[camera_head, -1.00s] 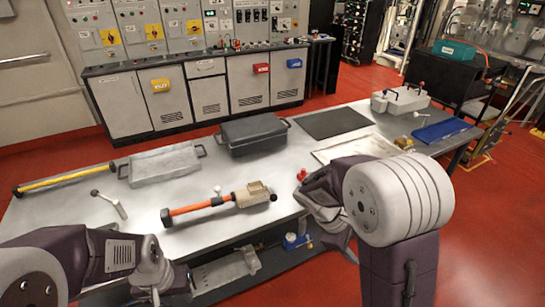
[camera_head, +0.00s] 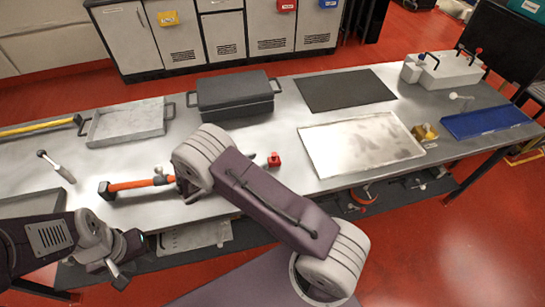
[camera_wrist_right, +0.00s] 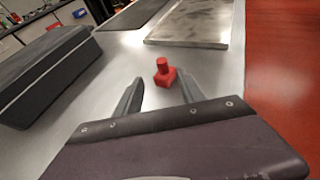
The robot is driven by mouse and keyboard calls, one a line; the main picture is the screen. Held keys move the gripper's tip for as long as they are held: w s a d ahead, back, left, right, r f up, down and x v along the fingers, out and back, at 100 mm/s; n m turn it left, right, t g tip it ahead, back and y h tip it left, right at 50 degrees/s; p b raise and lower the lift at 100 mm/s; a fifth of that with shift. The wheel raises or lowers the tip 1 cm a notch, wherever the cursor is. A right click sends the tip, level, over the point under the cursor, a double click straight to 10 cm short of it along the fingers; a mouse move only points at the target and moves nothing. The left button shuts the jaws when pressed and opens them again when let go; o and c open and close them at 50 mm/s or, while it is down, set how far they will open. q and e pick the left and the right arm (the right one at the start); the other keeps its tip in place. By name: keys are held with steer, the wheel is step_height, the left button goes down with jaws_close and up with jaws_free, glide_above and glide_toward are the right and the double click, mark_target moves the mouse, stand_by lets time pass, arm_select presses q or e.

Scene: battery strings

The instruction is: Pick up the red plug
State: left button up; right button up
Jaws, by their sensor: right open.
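The red plug (camera_head: 274,159) stands on the metal table, just right of my right arm in the head view. In the right wrist view the plug (camera_wrist_right: 164,73) has a square base and a round upper part. My right gripper (camera_wrist_right: 160,90) is open and empty. Its two fingers point toward the plug, which shows between and just beyond the fingertips. In the head view my right arm mostly hides this gripper. My left gripper (camera_head: 122,270) is low at the left by the table's front edge, and its jaw opening is not clear.
A dark lidded box (camera_head: 235,97) stands behind the plug. A white tray (camera_head: 310,158) lies to its right, with a black mat (camera_head: 345,90) behind. An orange-handled tool (camera_head: 135,185) lies left, partly hidden by my right arm. Bare table surrounds the plug.

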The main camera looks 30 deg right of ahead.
mark_target(273, 157)
steer(key=shift+a+r, duration=0.1)
steer(key=shift+a, duration=0.3)
steer(key=x, duration=0.4)
steer(key=shift+d, duration=0.25)
steer(key=shift+w+d, duration=0.1)
steer(key=shift+d, duration=0.15)
steer(key=shift+d+p, duration=0.25)
steer(key=shift+p, duration=0.2)
steer(key=x, duration=0.5)
steer(key=shift+s+p, duration=0.3)
steer(key=shift+s, duration=0.05)
arm_select(q)
steer(key=shift+w+d+r, duration=0.1)
steer(key=shift+r, duration=0.6)
arm_select(e)
steer(key=shift+a, duration=0.15)
steer(key=shift+s, duration=0.1)
jaws_close()
